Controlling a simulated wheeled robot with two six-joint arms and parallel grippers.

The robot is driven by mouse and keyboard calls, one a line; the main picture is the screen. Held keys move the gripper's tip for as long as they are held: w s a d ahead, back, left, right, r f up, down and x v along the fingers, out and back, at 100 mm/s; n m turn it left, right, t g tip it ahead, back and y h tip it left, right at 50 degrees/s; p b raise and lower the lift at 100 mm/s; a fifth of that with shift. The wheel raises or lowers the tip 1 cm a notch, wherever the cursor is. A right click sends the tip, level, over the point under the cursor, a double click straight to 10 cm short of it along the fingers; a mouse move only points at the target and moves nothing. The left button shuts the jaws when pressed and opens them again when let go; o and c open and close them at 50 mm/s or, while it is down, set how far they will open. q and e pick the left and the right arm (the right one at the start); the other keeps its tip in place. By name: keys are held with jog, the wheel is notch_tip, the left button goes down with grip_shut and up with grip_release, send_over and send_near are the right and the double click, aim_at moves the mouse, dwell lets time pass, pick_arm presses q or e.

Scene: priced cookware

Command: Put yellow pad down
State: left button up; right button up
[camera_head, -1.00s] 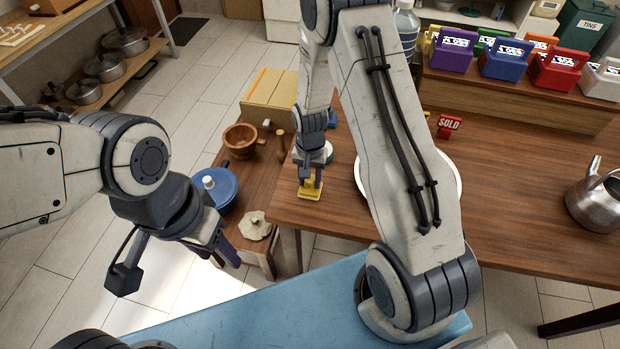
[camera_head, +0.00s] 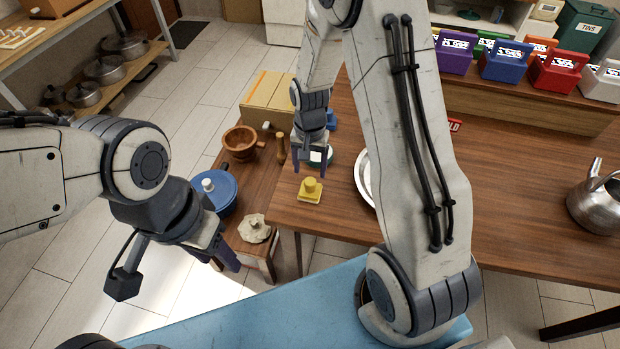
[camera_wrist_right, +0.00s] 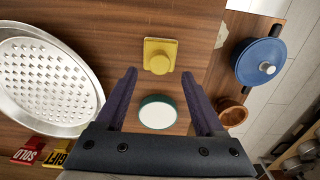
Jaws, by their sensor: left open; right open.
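My left gripper (camera_head: 229,262) is open and empty, low at the left, well away from the pad.
A white-topped green round item (camera_wrist_right: 157,113) lies between the right fingers in the wrist view. A perforated metal pan (camera_wrist_right: 45,85) is beside it. A lower side table holds a blue pot (camera_head: 217,190) and a wooden bowl (camera_head: 240,142). A kettle (camera_head: 597,200) stands far right.

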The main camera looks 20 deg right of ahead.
aim_at(310, 182)
jog(key=s+a+r+n, duration=0.6)
jog(key=s+a+r, duration=0.2)
jog(key=a+r, duration=0.3)
jog(key=s+a+r+n, duration=0.1)
jog(key=s+r+n, duration=0.1)
jog(key=s+n, duration=0.2)
jog(key=s+a+r+n+y, duration=0.1)
jog(key=s+a+r+n, duration=0.1)
jog(key=s, duration=0.9)
jog(key=shift+s+r+n, duration=0.3)
jog(key=shift+r+n, duration=0.35)
jog(key=shift+n, duration=0.45)
jog(key=shift+d, duration=0.1)
